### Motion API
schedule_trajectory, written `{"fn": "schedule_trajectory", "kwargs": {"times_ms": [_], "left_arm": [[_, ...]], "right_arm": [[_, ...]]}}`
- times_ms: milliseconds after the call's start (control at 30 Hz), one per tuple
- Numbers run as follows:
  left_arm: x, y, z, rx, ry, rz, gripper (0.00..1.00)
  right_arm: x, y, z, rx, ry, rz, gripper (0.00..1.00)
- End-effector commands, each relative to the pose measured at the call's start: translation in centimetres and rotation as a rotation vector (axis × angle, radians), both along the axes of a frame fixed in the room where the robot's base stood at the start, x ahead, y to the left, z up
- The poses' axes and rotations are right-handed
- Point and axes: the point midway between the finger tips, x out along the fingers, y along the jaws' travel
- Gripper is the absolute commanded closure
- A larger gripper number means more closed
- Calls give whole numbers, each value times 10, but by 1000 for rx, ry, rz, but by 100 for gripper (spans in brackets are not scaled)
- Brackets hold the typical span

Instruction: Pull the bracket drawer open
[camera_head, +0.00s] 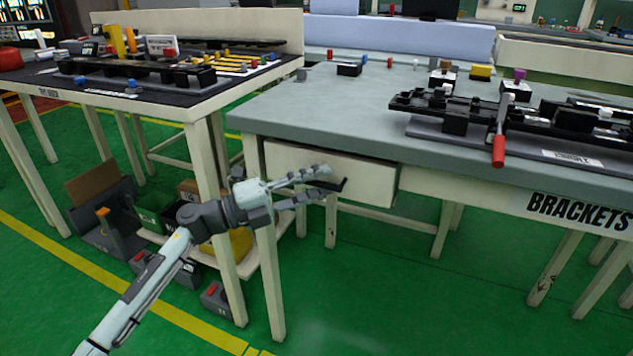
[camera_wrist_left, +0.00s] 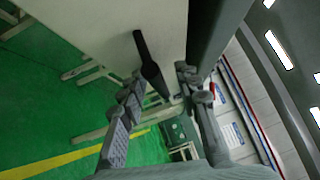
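The bracket drawer (camera_head: 370,183) has a plain white front under the grey tabletop of the bench marked BRACKETS. It looks shut or nearly so. Its black bar handle (camera_head: 341,186) sticks out from the front; it also shows in the left wrist view (camera_wrist_left: 147,58). My left gripper (camera_head: 322,182) is at the handle, its fingers apart. In the left wrist view the near end of the handle lies between the two fingers (camera_wrist_left: 160,84), with a gap visible on at least one side. Any contact is hard to tell. My right gripper is in neither view.
The grey benchtop (camera_head: 330,108) above holds a dark fixture (camera_head: 460,105) and a red-handled tool (camera_head: 499,150). A second bench (camera_head: 70,98) stands at the left, with bins (camera_head: 150,218) below it. The green floor in front of the drawer is clear.

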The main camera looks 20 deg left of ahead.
Motion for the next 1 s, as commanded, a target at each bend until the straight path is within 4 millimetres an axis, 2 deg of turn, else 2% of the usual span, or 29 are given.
{"fn": "schedule_trajectory", "kwargs": {"times_ms": [100,367,800,1000], "left_arm": [[0,0,0,0,0,0,69],[0,0,0,0,0,0,100],[-1,0,0,1,1,0,100],[-9,0,0,2,1,-1,100]], "right_arm": [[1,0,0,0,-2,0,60],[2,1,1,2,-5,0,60],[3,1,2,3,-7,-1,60],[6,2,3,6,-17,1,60]]}}
